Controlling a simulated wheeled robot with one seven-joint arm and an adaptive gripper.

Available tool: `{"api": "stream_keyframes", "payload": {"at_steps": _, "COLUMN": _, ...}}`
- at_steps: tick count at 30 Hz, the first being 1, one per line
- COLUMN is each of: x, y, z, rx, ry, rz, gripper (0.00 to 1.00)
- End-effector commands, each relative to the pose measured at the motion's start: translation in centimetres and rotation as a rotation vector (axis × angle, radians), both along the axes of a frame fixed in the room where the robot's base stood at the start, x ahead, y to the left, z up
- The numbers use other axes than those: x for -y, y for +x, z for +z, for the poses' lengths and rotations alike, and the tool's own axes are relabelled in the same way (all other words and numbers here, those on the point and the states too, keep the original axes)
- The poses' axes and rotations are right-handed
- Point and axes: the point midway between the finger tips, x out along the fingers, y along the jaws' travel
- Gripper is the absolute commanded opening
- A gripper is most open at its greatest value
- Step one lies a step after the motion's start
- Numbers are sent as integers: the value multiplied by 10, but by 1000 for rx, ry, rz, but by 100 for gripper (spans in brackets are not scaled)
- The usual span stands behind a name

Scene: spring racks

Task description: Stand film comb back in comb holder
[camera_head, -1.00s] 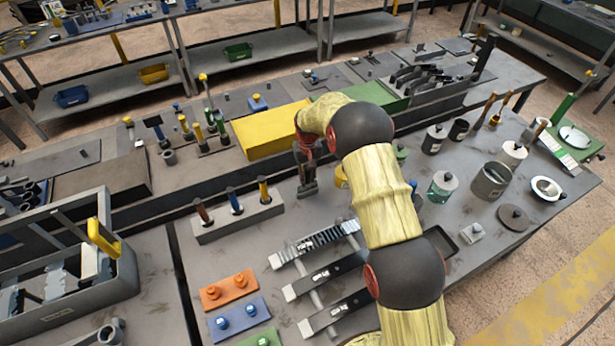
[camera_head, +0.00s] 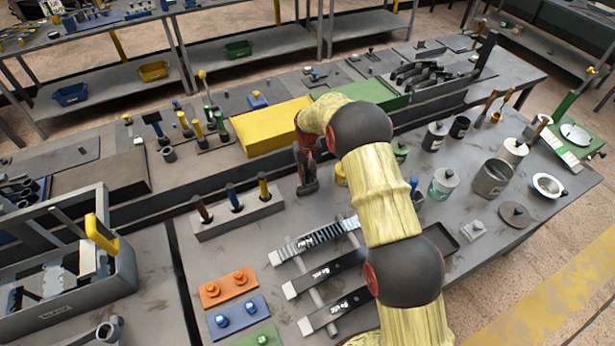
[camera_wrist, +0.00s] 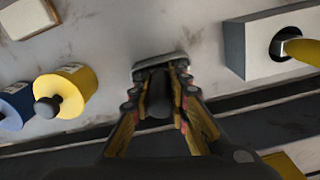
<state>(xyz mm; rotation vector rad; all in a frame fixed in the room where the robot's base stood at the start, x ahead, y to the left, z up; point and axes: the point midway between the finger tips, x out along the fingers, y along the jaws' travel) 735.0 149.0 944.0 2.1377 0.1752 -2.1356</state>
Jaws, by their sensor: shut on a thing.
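My gripper (camera_wrist: 158,95) is shut on a flat, dark grey piece, which I take to be the film comb (camera_wrist: 158,62). That block also shows at the right of the wrist view (camera_wrist: 235,48). I cannot tell for sure which thing is the comb holder.
A yellow box (camera_head: 270,128) lies behind my gripper. Striped and black bars (camera_head: 320,279) lie in front. Jars, including a green one (camera_head: 442,184), stand right of my arm. A grey crate (camera_head: 85,295) is at left. In the wrist view a yellow-topped cylinder (camera_wrist: 70,88) stands left.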

Motion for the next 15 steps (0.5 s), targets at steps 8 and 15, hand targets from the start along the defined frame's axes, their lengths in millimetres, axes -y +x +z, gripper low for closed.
{"api": "stream_keyframes", "payload": {"at_steps": 8, "x": 0, "y": 0, "z": -5, "rx": 1, "ry": 0, "rz": 0, "gripper": 0}}
{"api": "stream_keyframes", "payload": {"at_steps": 15, "x": 0, "y": 0, "z": -9, "rx": 1, "ry": 0, "rz": 0, "gripper": 0}}
